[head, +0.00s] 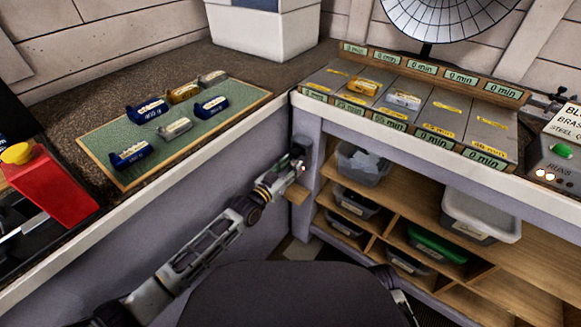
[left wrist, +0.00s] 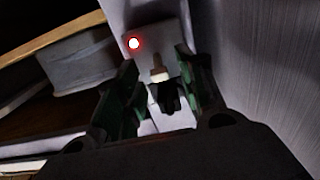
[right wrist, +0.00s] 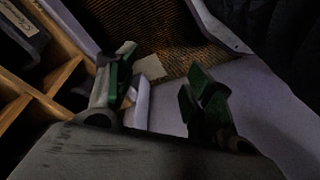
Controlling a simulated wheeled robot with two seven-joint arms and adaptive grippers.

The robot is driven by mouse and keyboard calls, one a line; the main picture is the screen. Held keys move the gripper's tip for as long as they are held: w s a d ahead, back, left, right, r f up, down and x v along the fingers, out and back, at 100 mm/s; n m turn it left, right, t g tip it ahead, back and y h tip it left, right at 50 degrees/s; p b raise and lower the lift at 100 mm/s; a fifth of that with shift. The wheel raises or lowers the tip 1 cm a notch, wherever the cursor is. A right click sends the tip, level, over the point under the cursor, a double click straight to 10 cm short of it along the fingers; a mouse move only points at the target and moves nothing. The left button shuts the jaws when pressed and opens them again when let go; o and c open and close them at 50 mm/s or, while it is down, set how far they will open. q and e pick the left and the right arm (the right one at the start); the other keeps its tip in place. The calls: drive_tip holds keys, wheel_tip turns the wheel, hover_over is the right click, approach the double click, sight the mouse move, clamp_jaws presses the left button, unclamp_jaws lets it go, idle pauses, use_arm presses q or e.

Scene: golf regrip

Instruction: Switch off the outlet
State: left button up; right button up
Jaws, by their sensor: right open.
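The outlet (left wrist: 150,30) is a pale plate with a glowing red light (left wrist: 134,43) at its upper left. A small light-coloured lever (left wrist: 158,73) juts from it, with a black part (left wrist: 168,97) just below. My left gripper (left wrist: 160,80) is open, its green-padded fingers on either side of the lever; I cannot tell whether they touch it. My right gripper (right wrist: 158,85) is open and empty.
Shelves with plastic bins (head: 480,215) stand right of the left gripper. Above is a counter with timer-labelled trays (head: 410,95). A green mat (head: 105,150) with small labelled blocks lies on the left counter. Wooden dividers (right wrist: 60,80) border the right gripper.

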use_arm(q)
drive_tip(key=shift+c, duration=0.5)
use_arm(e)
drive_tip(key=shift+w, duration=0.1)
use_arm(q)
clamp_jaws()
use_arm(e)
drive_tip(key=shift+w+r, duration=0.2)
drive_tip(key=shift+w, duration=0.15)
drive_tip(key=shift+f, duration=0.1)
